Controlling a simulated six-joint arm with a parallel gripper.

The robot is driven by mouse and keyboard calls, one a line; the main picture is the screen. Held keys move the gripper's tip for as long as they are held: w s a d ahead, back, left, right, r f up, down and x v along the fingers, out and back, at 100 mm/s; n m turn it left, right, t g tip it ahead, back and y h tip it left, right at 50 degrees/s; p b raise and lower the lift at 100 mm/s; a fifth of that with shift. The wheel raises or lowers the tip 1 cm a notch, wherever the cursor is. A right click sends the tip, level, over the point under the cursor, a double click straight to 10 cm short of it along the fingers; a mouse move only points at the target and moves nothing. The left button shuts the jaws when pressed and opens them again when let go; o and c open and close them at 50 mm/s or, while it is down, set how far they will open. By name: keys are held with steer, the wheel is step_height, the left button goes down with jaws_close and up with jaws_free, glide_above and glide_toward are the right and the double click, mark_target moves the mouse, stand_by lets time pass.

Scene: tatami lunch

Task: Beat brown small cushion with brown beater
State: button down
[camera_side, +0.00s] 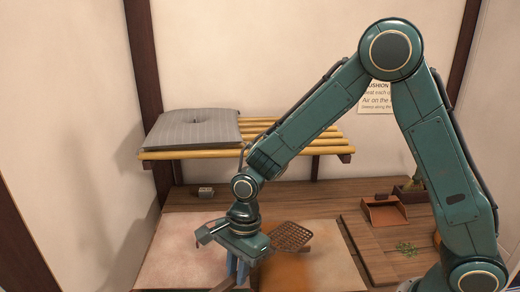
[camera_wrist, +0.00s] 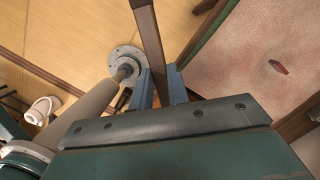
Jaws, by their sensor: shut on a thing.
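My gripper (camera_side: 237,268) is low over the front mats in the side view, its blue fingers pointing down. It is shut on the brown beater; the wrist view shows the dark brown handle (camera_wrist: 147,38) between the blue fingers (camera_wrist: 158,88). The beater's lattice head (camera_side: 291,236) shows just right of my gripper, tilted, above the mat. Contact between head and patch is unclear. The wrist view does not show the beater's head.
A grey cushion (camera_side: 192,129) lies on a yellow slatted rack (camera_side: 310,150) at the back. A pinkish mat (camera_side: 180,250) is at left.

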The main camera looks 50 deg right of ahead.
step_height(320, 180, down, 6)
steer(key=d+y, duration=0.1)
steer(key=y, duration=0.1)
steer(key=r+h, duration=0.1)
steer(key=r, duration=0.1)
steer(key=a+r, duration=0.1)
steer(key=r, duration=0.2)
steer(key=r+h, duration=0.1)
steer(key=r, duration=0.2)
steer(key=shift+a+h, duration=0.2)
steer(key=shift+h, duration=0.1)
steer(key=w+d+m, duration=0.3)
steer(key=w+d, duration=0.2)
steer(key=d, duration=0.6)
steer(key=w+d+m+t, duration=0.1)
steer(key=w+d+m, duration=0.2)
steer(key=d, duration=0.8)
steer(key=w, duration=0.2)
steer(key=shift+w+d+m, duration=0.25)
steer(key=shift+w+m, duration=0.05)
steer(key=shift+m, duration=0.1)
